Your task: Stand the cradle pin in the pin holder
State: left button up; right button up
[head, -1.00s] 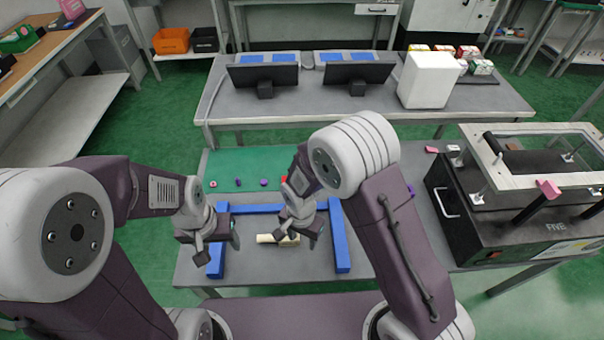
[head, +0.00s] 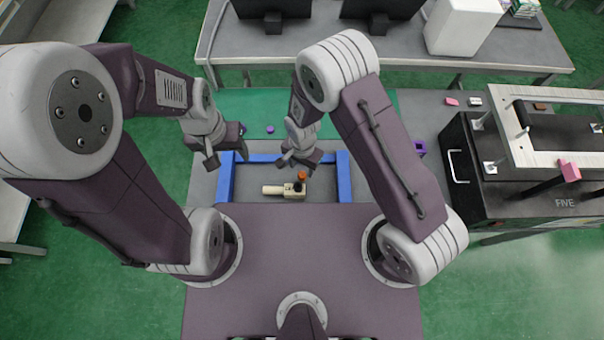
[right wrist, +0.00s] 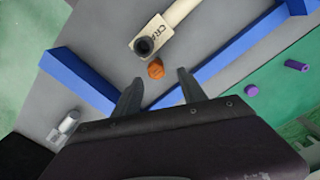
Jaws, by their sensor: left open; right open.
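A cream lever (head: 274,190) with a dark round socket lies inside the blue frame; in the right wrist view the lever (right wrist: 178,14) shows a label starting "CRA". A short orange cylinder (head: 302,175), perhaps the cradle pin, is beside the socket end. The orange cylinder (right wrist: 156,69) also shows just beyond my right fingertips, apart from them. My right gripper (head: 297,167) is open and empty above the frame; it also shows in the right wrist view (right wrist: 160,82). My left gripper (head: 227,156) is open at the frame's left side. A purple open block (head: 419,147) at the right may be the pin holder.
Blue bars (head: 344,178) border the lever. A purple piece (head: 270,129) lies on the green mat (head: 350,108). A black machine (head: 475,190) marked "FIVE" stands at the right. Grey table surface between the bars is partly clear.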

aim_at(303, 173)
jog(key=f, duration=0.3)
jog(key=shift+s+d, duration=0.15)
jog(key=shift+s, duration=0.2)
jog(key=shift+f, duration=0.4)
jog(key=shift+w+f, duration=0.15)
grip_shut()
jog(key=shift+r, duration=0.6)
notch_tip(303, 173, up, 3)
jog(key=shift+r, duration=0.15)
jog(key=s+d+r, duration=0.6)
jog(key=s+d, duration=0.1)
jog(key=d, duration=0.2)
jog(key=shift+d+r, duration=0.2)
jog(key=shift+r, duration=0.1)
